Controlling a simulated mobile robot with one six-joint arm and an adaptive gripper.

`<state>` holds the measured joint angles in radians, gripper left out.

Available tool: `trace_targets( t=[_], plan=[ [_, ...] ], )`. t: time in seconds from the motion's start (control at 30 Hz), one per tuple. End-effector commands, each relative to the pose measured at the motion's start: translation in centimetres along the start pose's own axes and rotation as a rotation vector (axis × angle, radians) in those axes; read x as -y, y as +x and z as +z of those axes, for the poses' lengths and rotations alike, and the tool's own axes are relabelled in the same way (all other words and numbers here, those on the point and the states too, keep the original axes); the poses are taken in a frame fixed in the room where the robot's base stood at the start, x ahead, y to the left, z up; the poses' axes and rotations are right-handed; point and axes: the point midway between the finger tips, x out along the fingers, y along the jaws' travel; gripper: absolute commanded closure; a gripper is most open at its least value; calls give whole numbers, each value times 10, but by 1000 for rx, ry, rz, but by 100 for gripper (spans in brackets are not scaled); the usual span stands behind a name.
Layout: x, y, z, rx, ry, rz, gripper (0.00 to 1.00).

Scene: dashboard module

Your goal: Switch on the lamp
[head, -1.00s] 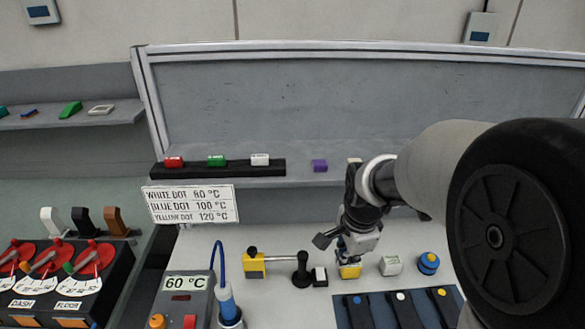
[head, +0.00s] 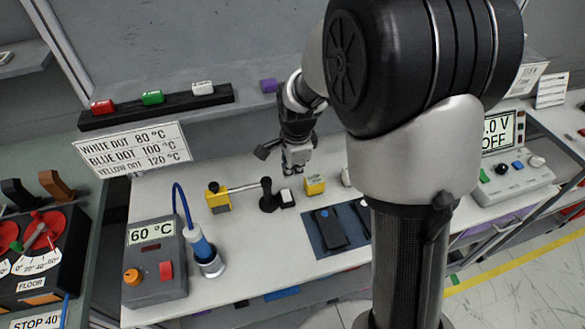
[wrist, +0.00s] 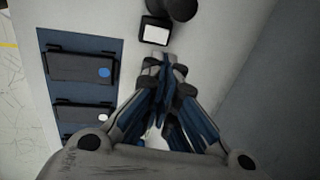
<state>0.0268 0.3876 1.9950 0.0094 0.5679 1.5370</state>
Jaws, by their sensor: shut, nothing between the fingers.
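A small black box with a white top (head: 287,197), like a switch, stands on the bench beside a round black post (head: 268,194). A rod joins this post to a yellow block (head: 217,198). I cannot tell for sure which part is the lamp. My gripper (head: 293,170) points down, shut and empty, just behind and above the white-topped box in the head view. In the wrist view, my shut fingertips (wrist: 160,62) lie just short of the white-topped box (wrist: 155,31), with the black post (wrist: 174,8) beyond it. Contact is not visible.
A loose yellow block (head: 314,185) stands right of my gripper. A blue mat (head: 325,241) with black dotted pieces lies in front. A 60 °C station (head: 155,262) with a blue-handled iron (head: 202,245) stands left. My arm hides part of the bench.

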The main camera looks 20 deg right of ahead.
Motion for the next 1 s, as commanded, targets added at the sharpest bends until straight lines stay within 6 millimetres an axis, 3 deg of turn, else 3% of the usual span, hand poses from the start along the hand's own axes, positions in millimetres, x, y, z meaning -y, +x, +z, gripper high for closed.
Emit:
trace_targets(
  t=[0.03,0.2,0.43,0.63,1.0],
  plan=[
    [-2,16,0,0,0,3,100],
    [-1,53,0,0,-1,2,100],
    [-1,89,0,0,-1,1,100],
    [0,100,0,0,-1,-2,100],
    [1,100,0,0,-1,2,100]
  ],
)
